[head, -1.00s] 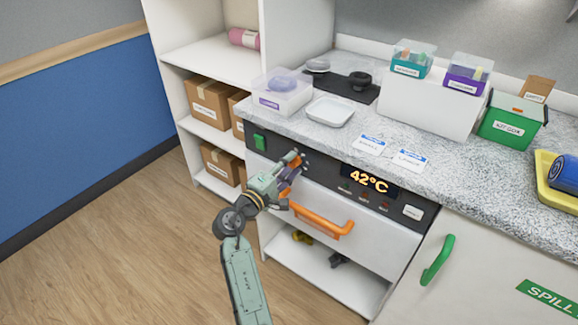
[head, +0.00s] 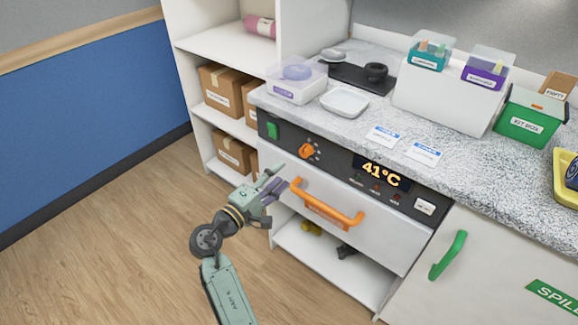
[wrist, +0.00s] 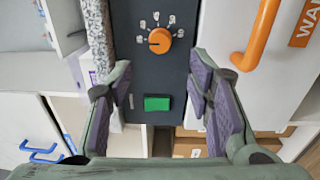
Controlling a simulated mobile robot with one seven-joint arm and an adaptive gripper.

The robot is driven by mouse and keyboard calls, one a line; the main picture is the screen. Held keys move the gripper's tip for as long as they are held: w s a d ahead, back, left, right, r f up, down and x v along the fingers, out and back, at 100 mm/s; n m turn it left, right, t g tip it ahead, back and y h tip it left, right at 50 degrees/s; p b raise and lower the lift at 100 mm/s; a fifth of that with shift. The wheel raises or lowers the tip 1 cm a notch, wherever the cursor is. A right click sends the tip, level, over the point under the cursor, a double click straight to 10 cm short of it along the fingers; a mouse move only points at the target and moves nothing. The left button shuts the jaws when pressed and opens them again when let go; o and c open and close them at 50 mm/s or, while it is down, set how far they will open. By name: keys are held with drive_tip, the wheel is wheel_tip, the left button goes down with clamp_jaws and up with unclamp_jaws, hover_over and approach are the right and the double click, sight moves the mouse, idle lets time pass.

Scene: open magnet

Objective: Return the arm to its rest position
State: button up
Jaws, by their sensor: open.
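My gripper (head: 277,180) is open and empty in front of the warming drawer unit, left of its orange handle (head: 327,204). In the wrist view, the two purple-padded fingers (wrist: 163,88) stand wide apart. Between and beyond them are an orange knob (wrist: 160,41) and a green switch (wrist: 157,103) on the dark control panel. In the head view, the knob (head: 307,151) and the switch (head: 273,130) are both clear of the gripper. The display (head: 381,173) reads 41°C. The drawer is shut.
The speckled counter (head: 330,131) holds a white tray (head: 344,101), bins and a green kit box (head: 530,116). Shelves with cardboard boxes (head: 222,90) stand behind on the left. The wooden floor (head: 110,240) at left is free. A green handle (head: 448,255) sticks out at right.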

drive_tip(key=shift+v, duration=0.85)
